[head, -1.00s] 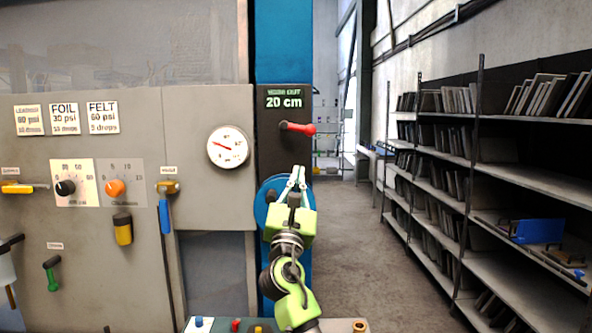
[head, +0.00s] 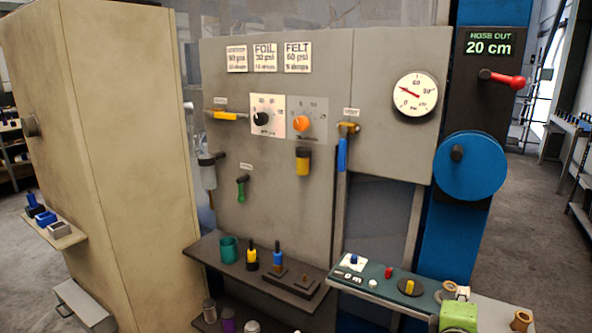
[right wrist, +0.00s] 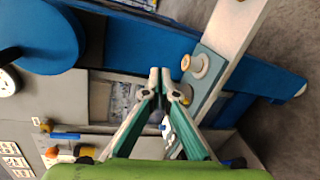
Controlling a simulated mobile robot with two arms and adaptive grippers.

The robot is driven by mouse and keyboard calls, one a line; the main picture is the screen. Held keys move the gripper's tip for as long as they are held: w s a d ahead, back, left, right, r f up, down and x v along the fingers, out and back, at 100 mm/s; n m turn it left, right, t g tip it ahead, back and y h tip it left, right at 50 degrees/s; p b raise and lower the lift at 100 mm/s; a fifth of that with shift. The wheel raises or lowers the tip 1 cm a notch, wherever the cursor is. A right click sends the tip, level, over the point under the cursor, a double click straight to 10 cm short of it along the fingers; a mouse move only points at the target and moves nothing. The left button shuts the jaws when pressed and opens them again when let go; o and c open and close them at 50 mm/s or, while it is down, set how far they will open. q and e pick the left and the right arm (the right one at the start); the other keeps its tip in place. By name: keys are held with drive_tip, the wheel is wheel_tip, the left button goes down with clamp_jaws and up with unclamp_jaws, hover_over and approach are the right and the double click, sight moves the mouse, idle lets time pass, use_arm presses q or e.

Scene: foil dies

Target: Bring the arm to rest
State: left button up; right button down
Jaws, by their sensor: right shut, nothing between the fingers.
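My right gripper (right wrist: 160,73) shows in the right wrist view with its two fingertips together and nothing between them. Only part of my green right arm (head: 458,314) shows at the bottom right of the head view, low by the end of the teal bench strip (head: 425,299). In the right wrist view the gripper is in front of the grey panel and blue column, apart from the blue reel. My left gripper is in neither view.
A grey panel (head: 385,150) carries a gauge (head: 415,94), knobs and valves. The blue reel (head: 470,166) and a red-handled lever (head: 502,79) are at right. A beige cabinet (head: 120,130) stands at left. Open floor lies at far right.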

drive_tip(key=s+a+f+m+g+y, duration=0.2)
drive_tip(key=s+a+f+m, duration=0.1)
drive_tip(key=s+f, duration=0.4)
drive_tip(key=s+a+f+m+g+y, duration=0.2)
drive_tip(key=s+a+f+m, duration=0.1)
drive_tip(key=s+f, duration=0.4)
drive_tip(key=s+a+f+m+g+y, duration=0.3)
drive_tip(key=s+a+f, duration=0.2)
drive_tip(key=s, duration=0.4)
drive_tip(key=s+a+f+m+g+y, duration=0.25)
drive_tip(key=s+a+f, duration=0.25)
drive_tip(key=s, duration=0.4)
wheel_tip(320, 180, down, 27)
drive_tip(key=s+g, duration=0.1)
drive_tip(key=s, duration=0.2)
drive_tip(key=s+d+f+g, duration=0.1)
drive_tip(key=s+d+f, duration=0.2)
drive_tip(key=s+f, duration=1.1)
drive_tip(key=shift+s+f+h, duration=0.35)
drive_tip(key=shift+s, duration=0.8)
drive_tip(key=shift+g, duration=0.25)
